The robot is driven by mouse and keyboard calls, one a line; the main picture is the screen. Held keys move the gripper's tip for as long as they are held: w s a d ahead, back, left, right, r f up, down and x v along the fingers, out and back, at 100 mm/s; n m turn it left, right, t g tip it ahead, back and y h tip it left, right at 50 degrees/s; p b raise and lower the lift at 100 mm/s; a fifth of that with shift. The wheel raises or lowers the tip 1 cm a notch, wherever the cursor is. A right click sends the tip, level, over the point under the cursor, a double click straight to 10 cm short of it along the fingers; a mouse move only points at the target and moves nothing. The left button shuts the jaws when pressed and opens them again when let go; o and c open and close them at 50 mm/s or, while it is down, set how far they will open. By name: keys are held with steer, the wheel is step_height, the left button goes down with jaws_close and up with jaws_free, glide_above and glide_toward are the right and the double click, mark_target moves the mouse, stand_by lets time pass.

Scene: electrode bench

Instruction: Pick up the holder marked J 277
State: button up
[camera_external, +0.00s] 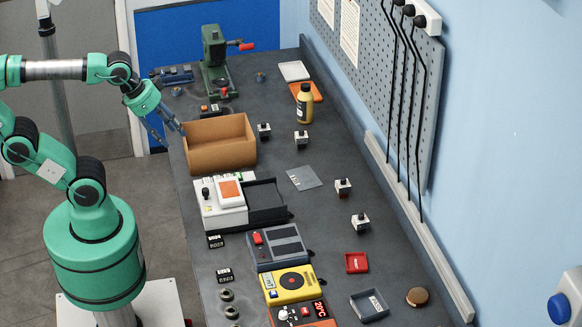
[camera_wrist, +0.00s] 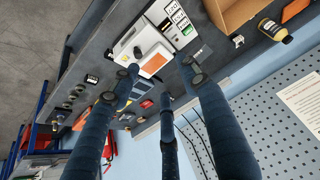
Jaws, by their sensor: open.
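Several small white holders with black tops stand on the dark bench in the external view: one right of the cardboard box (camera_external: 264,130), one beside it (camera_external: 301,139), one further forward (camera_external: 343,187), and one nearest (camera_external: 360,221). Their marks are too small to read, so I cannot tell which is J 277. A small white-and-black block (camera_wrist: 238,41) shows near the box in the wrist view. My gripper (camera_external: 172,134) is open and empty, left of the cardboard box near the bench's left edge. Its spread fingers (camera_wrist: 160,78) fill the wrist view's middle.
The open cardboard box (camera_external: 220,152) stands close to my gripper. A white device with an orange panel (camera_external: 222,204), a grey device (camera_external: 278,247) and a yellow meter (camera_external: 288,284) line the left side. A yellow bottle (camera_external: 304,105) stands farther back. A pegboard (camera_external: 395,90) hangs at right.

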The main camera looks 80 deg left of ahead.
steer(key=o, duration=0.4)
steer(key=shift+c, duration=0.2)
steer(key=w+a+r+n+g+y+p, duration=0.1)
steer(key=w+a+r+n+p, duration=0.2)
steer(key=w, duration=0.9)
steer(key=w+a+n+p, duration=0.1)
steer(key=w+a+p, duration=0.35)
steer(key=w, duration=0.85)
steer(key=w+a+f+n+g+p, duration=0.1)
steer(key=w+a+f+p, duration=0.1)
steer(key=w+a+f, duration=0.5)
steer(key=w+a+f+n+g+y+p, duration=0.1)
steer(key=w+a+f+n+p, duration=0.1)
steer(key=w+a+f, duration=0.6)
steer(key=w+f+p, duration=0.1)
steer(key=w+f, duration=0.1)
steer(key=w, duration=0.2)
steer(key=shift+w+a+n, duration=0.15)
steer(key=shift+w+n, duration=0.15)
